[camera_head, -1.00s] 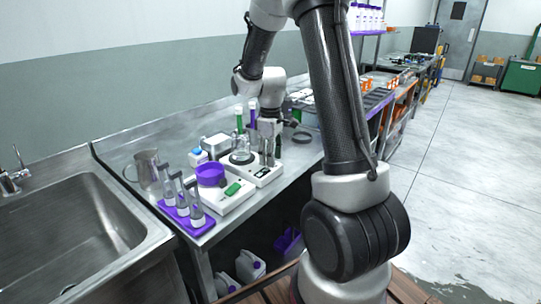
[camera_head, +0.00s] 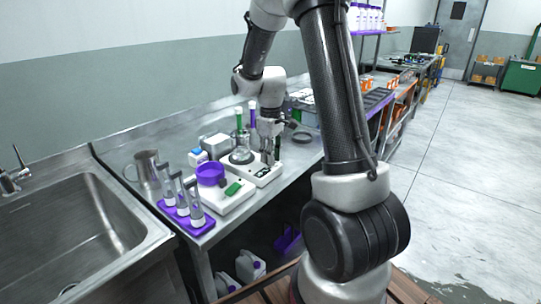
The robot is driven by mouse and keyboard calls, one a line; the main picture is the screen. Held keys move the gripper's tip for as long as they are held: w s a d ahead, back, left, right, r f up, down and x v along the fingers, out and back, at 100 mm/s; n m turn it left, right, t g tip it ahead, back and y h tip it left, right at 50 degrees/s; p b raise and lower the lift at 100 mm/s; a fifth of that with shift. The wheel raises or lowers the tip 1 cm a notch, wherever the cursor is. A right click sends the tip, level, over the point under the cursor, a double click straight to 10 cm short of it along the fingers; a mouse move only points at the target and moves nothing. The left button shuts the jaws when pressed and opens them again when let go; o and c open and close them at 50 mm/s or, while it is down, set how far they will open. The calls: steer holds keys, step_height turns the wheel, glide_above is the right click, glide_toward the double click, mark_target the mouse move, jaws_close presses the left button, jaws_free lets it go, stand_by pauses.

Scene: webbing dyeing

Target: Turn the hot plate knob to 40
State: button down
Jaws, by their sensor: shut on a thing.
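The white hot plate (camera_head: 264,176) stands on the steel bench, with a dark round heating top and a clear glass flask (camera_head: 241,151) on it. My gripper (camera_head: 271,161) points down over the right part of the hot plate, its fingers at the plate's front control side. It is shut on the knob, which the fingers mostly hide. The knob's setting and markings are too small to read.
A scale with a purple dish (camera_head: 210,174) stands left of the hot plate. A metal jug (camera_head: 147,169) and a sink (camera_head: 70,235) are further left. Green and purple cylinders (camera_head: 239,119) stand behind.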

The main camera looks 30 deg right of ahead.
steer(key=m, duration=0.5)
steer(key=shift+w, duration=0.1)
steer(key=shift+m, duration=2.4)
steer(key=c, duration=1.3)
jaws_free()
steer(key=shift+o, duration=0.2)
step_height(320, 180, up, 12)
